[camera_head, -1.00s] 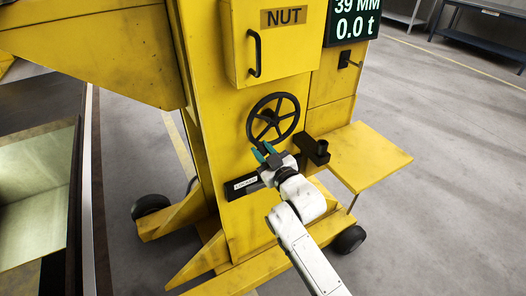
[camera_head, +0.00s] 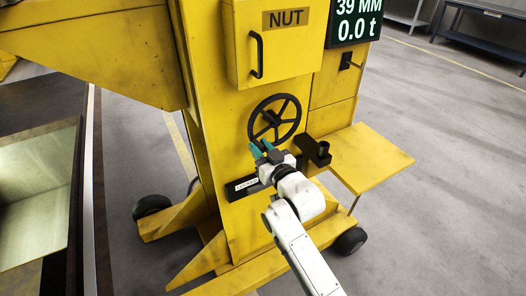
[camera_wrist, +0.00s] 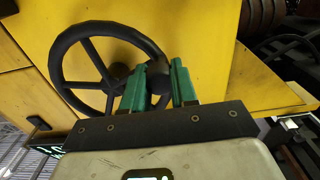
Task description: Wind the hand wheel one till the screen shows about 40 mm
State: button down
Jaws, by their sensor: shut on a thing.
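The black hand wheel (camera_head: 274,119) is mounted on the front of the yellow column, and it also shows in the wrist view (camera_wrist: 82,64). My gripper (camera_head: 262,149) is at the wheel's lower left rim. In the wrist view its green fingers (camera_wrist: 162,84) are shut on the wheel's dark round knob (camera_wrist: 158,82), which sits between them. The screen (camera_head: 355,22) at the top right reads 39 MM and 0.0 t.
A yellow box marked NUT (camera_head: 276,45) with a black handle sits above the wheel. A yellow shelf (camera_head: 362,156) sticks out at the right, beside a black bracket (camera_head: 316,150). A labelled dark bar (camera_head: 244,187) lies below the gripper.

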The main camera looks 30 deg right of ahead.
jog(key=shift+a+r+m, duration=0.3)
jog(key=shift+r+m, duration=0.6)
notch_tip(320, 180, up, 2)
jog(key=m+p, duration=0.1)
jog(key=m, duration=0.1)
jog(key=shift+m, duration=0.4)
notch_tip(320, 180, up, 2)
jog(key=m+p, duration=0.1)
jog(key=m, duration=0.1)
jog(key=shift+d+m+p, duration=0.15)
jog(key=shift+m+p, duration=0.25)
jog(key=shift+d+r+m, duration=0.15)
jog(key=shift+r+m, duration=0.2)
jog(key=shift+m, duration=0.25)
jog(key=shift+d, duration=0.1)
jog(key=c, duration=0.9)
grip_release()
jog(key=shift+f, duration=0.1)
